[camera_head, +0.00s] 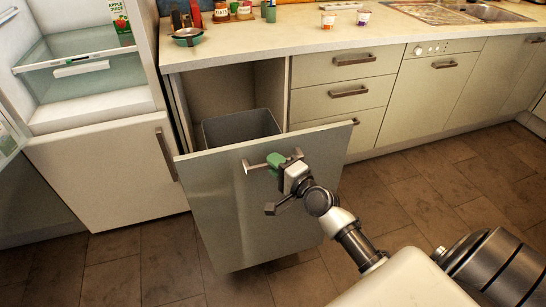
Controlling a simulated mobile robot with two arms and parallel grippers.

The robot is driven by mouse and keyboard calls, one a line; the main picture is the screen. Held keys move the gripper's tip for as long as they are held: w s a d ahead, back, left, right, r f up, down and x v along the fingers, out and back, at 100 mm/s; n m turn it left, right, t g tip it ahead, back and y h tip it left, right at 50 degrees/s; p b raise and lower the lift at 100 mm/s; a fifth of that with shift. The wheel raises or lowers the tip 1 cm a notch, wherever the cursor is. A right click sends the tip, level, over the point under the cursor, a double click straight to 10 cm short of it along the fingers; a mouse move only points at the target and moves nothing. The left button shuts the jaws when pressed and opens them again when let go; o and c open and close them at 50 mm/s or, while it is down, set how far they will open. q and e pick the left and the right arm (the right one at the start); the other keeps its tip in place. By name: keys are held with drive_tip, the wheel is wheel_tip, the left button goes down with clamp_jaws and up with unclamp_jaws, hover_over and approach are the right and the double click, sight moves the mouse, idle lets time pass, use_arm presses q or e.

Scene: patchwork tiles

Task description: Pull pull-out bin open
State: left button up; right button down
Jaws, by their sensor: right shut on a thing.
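The pull-out bin's front panel (230,200) is a flat greenish-grey board. It stands out from the cabinet and looks slightly tilted from this view. Behind it, the grey bin (240,126) shows inside the open cabinet space; its lower part is hidden by the panel. A bar handle (250,166) sits near the panel's top edge. My right gripper (278,161), with green fingertips, is shut on this handle and hides part of it. My left gripper is not in view.
An open fridge (85,75) stands at the left, its lower door (105,175) beside the panel. Drawers (345,65) and a dishwasher-like front (435,95) line the right. Jars, cups and a bowl (187,34) stand on the counter (290,40). The tiled floor (440,195) is clear.

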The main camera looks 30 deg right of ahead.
drive_tip(key=shift+s+a, duration=0.1)
drive_tip(key=shift+s, duration=0.5)
drive_tip(key=c, duration=1)
unclamp_jaws()
drive_tip(key=shift+c, duration=0.2)
drive_tip(key=s+d+b, duration=0.1)
drive_tip(key=s+b, duration=0.1)
drive_tip(key=s, duration=0.8)
drive_tip(key=shift+s+d, duration=0.35)
